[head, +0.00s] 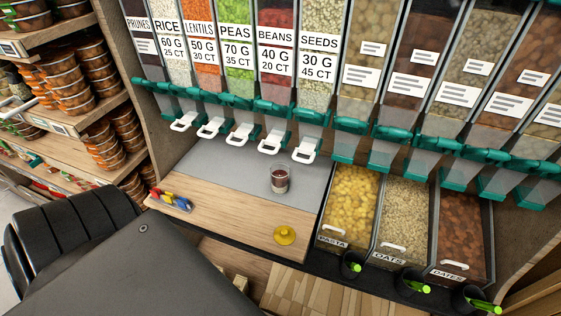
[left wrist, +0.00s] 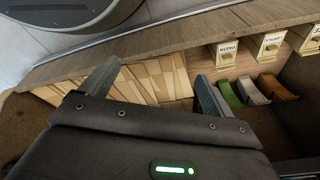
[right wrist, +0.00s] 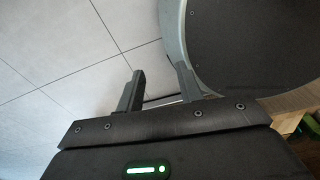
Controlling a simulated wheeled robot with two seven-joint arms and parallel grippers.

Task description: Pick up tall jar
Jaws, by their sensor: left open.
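A clear glass jar (head: 280,179) with dark contents above a pale layer stands upright on the grey mat of the counter in the head view. It is the only loose jar on the counter. My left gripper (left wrist: 156,72) is open and empty in the left wrist view, with a wooden slatted surface beyond its fingers. My right gripper (right wrist: 160,70) is open and empty in the right wrist view, over tiled floor. The jar shows in neither wrist view, and neither gripper shows in the head view.
A yellow lid-like disc (head: 285,235) lies near the counter's front edge, and coloured clips (head: 172,200) lie at its left. Dispensers with white handles (head: 240,135) hang behind the jar. Bins of pasta (head: 350,195), oats and dates stand right. The mat around the jar is clear.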

